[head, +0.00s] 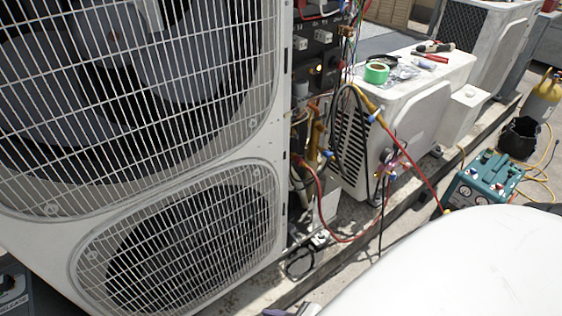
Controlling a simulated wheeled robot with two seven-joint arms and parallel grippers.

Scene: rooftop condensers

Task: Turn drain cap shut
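I cannot pick out the drain cap for certain in the head view. A small white box (463,118) with a small round knob on top (470,92) stands at the end of the smaller condenser (432,118). Whether that knob is the drain cap, I cannot tell. The open service side of the large condenser (283,130) shows pipes, valves and wires, and parts there are too small or covered to name. Neither gripper shows clearly in the head view, so I see no contact with any cap.
Green tape (376,72) and hand tools (433,52) lie on the smaller condenser. A red hose (424,178) runs to the teal machine (484,178). A black bucket (519,138) and yellow cylinder (543,95) stand at the right. A black cable loop (300,262) lies below.

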